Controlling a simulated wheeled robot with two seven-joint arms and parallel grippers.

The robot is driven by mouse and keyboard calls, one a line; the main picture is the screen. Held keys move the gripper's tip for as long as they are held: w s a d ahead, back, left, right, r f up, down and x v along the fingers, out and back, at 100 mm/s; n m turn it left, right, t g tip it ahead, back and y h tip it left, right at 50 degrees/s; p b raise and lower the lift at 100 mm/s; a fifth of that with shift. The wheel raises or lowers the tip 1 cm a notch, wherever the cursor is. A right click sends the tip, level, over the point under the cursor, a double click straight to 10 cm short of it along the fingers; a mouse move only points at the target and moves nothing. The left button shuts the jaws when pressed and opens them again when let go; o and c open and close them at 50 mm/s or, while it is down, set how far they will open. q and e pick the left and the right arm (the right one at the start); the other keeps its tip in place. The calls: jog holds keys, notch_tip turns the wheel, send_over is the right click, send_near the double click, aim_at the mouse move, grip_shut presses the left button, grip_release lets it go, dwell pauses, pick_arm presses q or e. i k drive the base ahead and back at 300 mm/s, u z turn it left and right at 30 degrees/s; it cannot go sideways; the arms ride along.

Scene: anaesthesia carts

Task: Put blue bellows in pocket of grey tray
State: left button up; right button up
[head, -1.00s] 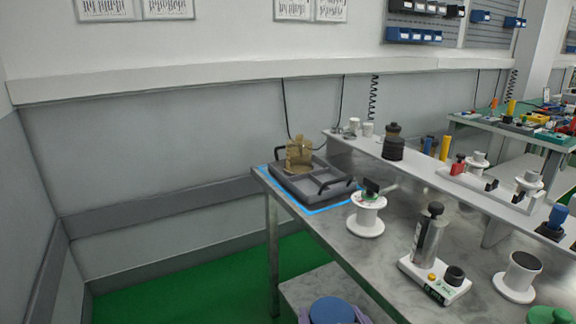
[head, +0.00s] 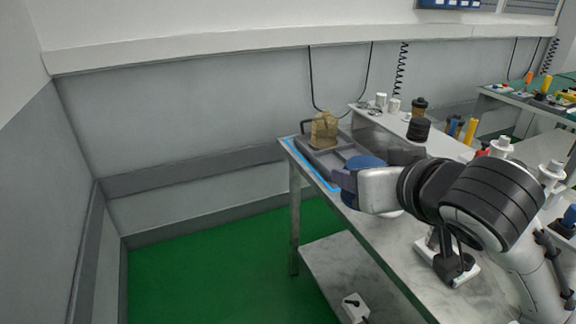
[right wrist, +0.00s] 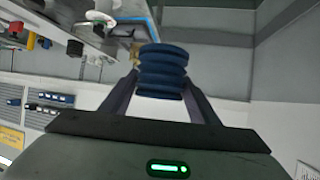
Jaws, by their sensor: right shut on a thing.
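The blue bellows (head: 366,161) are held in my right gripper (head: 347,182), near the front right of the grey tray in the head view. In the right wrist view the ribbed blue bellows (right wrist: 162,72) sit between the two fingers (right wrist: 161,88), and the gripper is shut on them. The grey tray (head: 322,166) lies at the table's far left corner, inside a blue outline. Tan bellows (head: 324,131) stand in its back part. My gripper and the bellows hide the tray's front right part. My left gripper is not in view.
A white device with a dark knob (head: 447,262) stands on the table below my right arm. Left of the table is open green floor (head: 210,260).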

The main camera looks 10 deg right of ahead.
aim_at(329, 161)
jog(key=u, duration=0.5)
jog(key=i, duration=3.55)
jog(key=z, duration=1.05)
jog(key=i, duration=0.5)
jog(key=z, duration=2.65)
